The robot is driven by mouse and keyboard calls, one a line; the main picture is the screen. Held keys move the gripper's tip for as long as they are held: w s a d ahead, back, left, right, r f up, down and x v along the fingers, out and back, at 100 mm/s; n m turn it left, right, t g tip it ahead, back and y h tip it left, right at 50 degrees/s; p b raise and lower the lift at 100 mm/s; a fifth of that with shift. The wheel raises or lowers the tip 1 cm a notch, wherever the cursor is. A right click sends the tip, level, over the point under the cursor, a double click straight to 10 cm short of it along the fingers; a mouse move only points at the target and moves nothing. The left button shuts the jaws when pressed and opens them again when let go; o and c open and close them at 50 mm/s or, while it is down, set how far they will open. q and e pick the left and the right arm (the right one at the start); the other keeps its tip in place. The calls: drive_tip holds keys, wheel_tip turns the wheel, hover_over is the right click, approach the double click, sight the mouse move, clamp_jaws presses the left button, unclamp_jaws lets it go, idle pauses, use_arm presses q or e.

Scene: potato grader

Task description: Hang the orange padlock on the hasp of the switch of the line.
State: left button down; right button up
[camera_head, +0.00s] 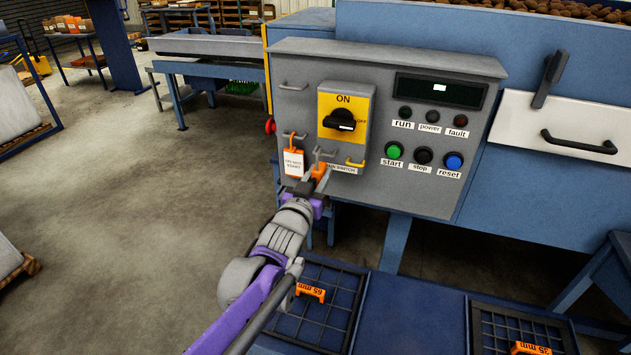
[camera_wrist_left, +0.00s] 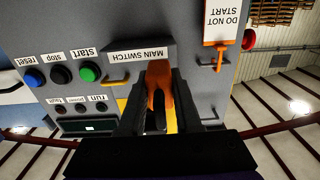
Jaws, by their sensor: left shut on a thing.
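My left gripper (camera_head: 314,188) is shut on the orange padlock (camera_head: 320,172) in front of the control panel, just below the switch. In the left wrist view the orange padlock (camera_wrist_left: 158,80) sits between the dark fingers; its shackle is hard to make out. The switch (camera_head: 343,120) is a black knob on a yellow plate, its handle lying crosswise towards OFF. A yellow loop (camera_head: 355,162), which looks like the hasp, sticks out at the plate's lower right, apart from the padlock. The MAIN SWITCH label (camera_wrist_left: 138,56) is beside the padlock in the wrist view. My right gripper is out of view.
A DO NOT START tag (camera_head: 294,163) hangs from a metal peg left of the switch. The green start button (camera_head: 393,150) and other buttons are to the right. A black-gridded screen (camera_head: 318,325) with an orange handle lies below. Open floor is to the left.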

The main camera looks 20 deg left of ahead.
use_arm(q)
drive_tip(key=shift+w, duration=1.4)
drive_tip(key=shift+f+b, duration=0.55)
drive_tip(key=shift+f, duration=0.1)
drive_tip(key=c, duration=0.5)
unclamp_jaws()
drive_tip(key=shift+s, duration=0.1)
